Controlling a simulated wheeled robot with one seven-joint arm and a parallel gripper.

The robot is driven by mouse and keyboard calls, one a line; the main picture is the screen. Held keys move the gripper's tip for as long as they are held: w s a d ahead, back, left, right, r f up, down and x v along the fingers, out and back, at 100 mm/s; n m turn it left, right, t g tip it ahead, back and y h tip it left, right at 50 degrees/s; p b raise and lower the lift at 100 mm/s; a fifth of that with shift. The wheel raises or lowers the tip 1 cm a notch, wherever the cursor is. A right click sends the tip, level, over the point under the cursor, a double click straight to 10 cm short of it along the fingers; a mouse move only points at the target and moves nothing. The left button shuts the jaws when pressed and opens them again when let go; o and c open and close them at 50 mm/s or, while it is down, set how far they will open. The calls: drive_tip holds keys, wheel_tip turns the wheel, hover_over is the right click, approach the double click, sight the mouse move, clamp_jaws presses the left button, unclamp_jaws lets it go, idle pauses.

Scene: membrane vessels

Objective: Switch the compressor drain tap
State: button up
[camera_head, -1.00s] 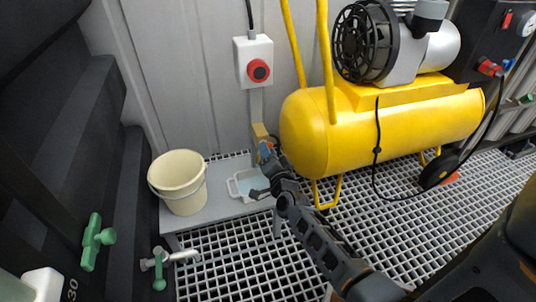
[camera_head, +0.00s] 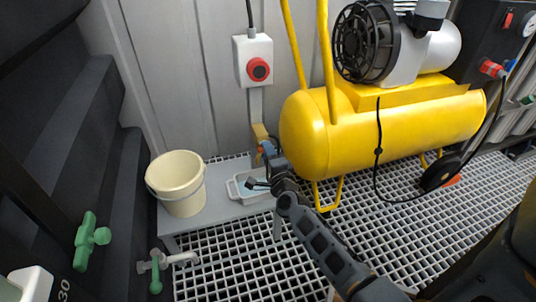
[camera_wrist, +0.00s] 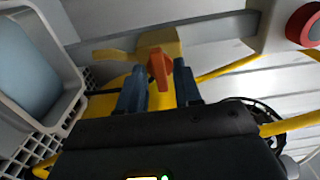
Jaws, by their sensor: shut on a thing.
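The yellow compressor (camera_head: 385,135) stands on the grating at the right of the head view. Its drain tap shows as a brass-yellow body (camera_head: 259,132) by the left end of the tank, and in the wrist view (camera_wrist: 160,40) it carries an orange-red lever (camera_wrist: 158,72). My gripper (camera_head: 266,151) is at the tap. In the wrist view its two blue fingers (camera_wrist: 159,84) stand on either side of the lever, shut on it. The head view mostly hides the lever behind my gripper.
A shallow tray (camera_head: 236,190) with bluish contents lies below the tap, next to a cream bucket (camera_head: 178,183). A grey box with a red button (camera_head: 258,70) is on the wall above. Green-handled valves (camera_head: 90,240) are at lower left.

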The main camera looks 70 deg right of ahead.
drive_tip(key=shift+f, duration=0.1)
idle(0.3)
drive_tip(key=o, duration=0.7)
drive_tip(key=shift+p+v, duration=0.95)
drive_tip(key=shift+v, duration=3)
